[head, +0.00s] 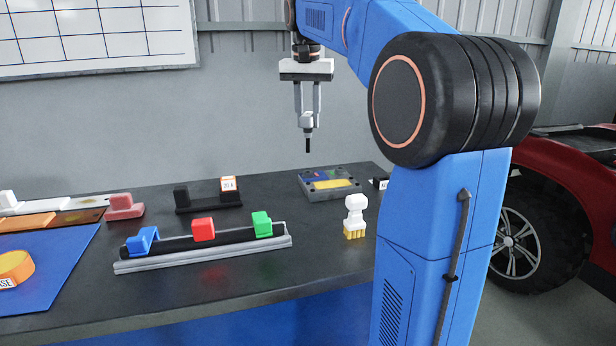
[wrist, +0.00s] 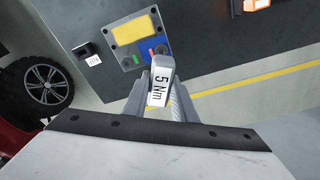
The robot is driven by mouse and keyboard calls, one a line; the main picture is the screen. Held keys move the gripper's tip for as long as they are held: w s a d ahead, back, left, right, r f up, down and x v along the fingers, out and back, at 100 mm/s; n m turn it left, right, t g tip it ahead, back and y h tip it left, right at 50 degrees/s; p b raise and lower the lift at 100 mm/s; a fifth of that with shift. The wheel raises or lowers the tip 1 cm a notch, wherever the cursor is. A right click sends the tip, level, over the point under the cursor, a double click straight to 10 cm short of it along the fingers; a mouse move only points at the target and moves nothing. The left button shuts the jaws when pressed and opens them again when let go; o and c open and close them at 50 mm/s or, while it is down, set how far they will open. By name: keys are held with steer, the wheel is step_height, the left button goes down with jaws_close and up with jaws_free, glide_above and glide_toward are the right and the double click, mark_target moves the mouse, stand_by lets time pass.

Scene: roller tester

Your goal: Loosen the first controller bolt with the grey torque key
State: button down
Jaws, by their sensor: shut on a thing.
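My gripper (head: 307,112) is shut on the torque key (head: 307,124), a pale grey block with a thin black bit pointing down. In the wrist view the key (wrist: 161,82) reads "5 Nm" between the fingers. The controller (head: 314,193) is a grey box with a yellow panel and blue and red patches, lying on the bench's back right. The key hangs above it, with clear air below the bit. In the wrist view the controller (wrist: 118,48) lies beyond the key, with small dark spots at its corners. I cannot tell which is the first bolt.
A rail (head: 205,256) with blue, red and green blocks lies in front. A small black labelled block (head: 380,183) sits beside the controller. A red vehicle (head: 570,170) stands at the right.

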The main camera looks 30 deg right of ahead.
steer(key=m, duration=0.6)
steer(key=shift+g, duration=0.3)
steer(key=m, duration=0.6)
steer(key=shift+g, duration=0.4)
stand_by(0.6)
